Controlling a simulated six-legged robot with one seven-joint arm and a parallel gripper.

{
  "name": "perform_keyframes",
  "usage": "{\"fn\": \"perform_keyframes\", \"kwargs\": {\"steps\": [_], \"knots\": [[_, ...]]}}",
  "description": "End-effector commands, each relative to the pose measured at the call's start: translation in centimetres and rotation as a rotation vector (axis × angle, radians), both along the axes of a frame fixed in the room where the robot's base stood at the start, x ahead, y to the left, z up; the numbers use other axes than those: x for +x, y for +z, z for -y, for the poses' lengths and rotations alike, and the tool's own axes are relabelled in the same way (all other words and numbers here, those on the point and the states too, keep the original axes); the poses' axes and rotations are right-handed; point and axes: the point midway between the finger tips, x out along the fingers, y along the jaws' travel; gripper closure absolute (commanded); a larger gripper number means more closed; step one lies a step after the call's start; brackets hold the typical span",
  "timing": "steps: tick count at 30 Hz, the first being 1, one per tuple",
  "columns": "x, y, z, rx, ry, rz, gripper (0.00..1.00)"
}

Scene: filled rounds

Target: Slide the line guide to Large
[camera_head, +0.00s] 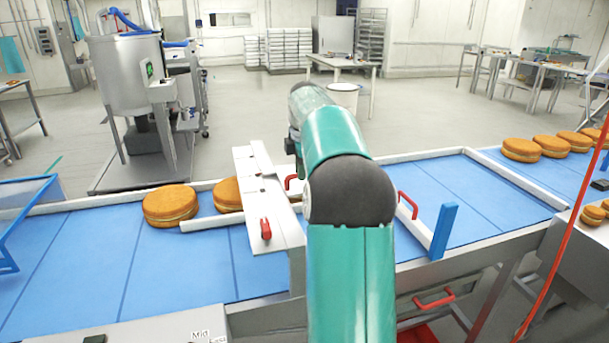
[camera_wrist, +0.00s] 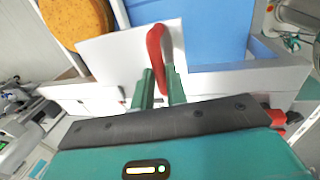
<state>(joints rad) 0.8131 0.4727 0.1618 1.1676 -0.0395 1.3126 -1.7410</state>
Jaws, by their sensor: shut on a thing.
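In the wrist view, the two green fingers of my gripper (camera_wrist: 160,85) are closed on a red handle (camera_wrist: 155,48). The handle stands against a white plate (camera_wrist: 112,55), which looks like part of the line guide. An orange-brown filled round (camera_wrist: 75,18) is beside this plate. A "Mid" label (camera_head: 200,335) shows at the bottom edge; no "Large" label is readable.
Filled rounds (camera_head: 170,205) sit on the blue belt (camera_head: 75,255) left of the guide, and several more (camera_head: 521,149) at the far right. A white rail with a blue end post (camera_head: 444,230) crosses the belt right of my arm. A red cable (camera_head: 565,245) hangs at right.

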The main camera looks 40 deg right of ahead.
Motion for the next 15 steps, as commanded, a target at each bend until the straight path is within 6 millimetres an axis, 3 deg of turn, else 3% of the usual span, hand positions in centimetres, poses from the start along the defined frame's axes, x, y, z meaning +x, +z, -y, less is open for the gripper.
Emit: {"fn": "perform_keyframes", "kwargs": {"steps": [10,11,12,14,15], "knots": [[0.21,0.13,0.2,-0.003,-0.002,0.0,1.0],[0.21,0.12,0.21,-0.003,-0.002,0.0,0.82],[0.2,0.12,0.2,-0.003,-0.002,0.0,0.74],[0.2,0.09,0.19,-0.003,-0.001,0.001,0.64],[0.19,0.08,0.19,-0.002,-0.001,0.0,0.64]]}}
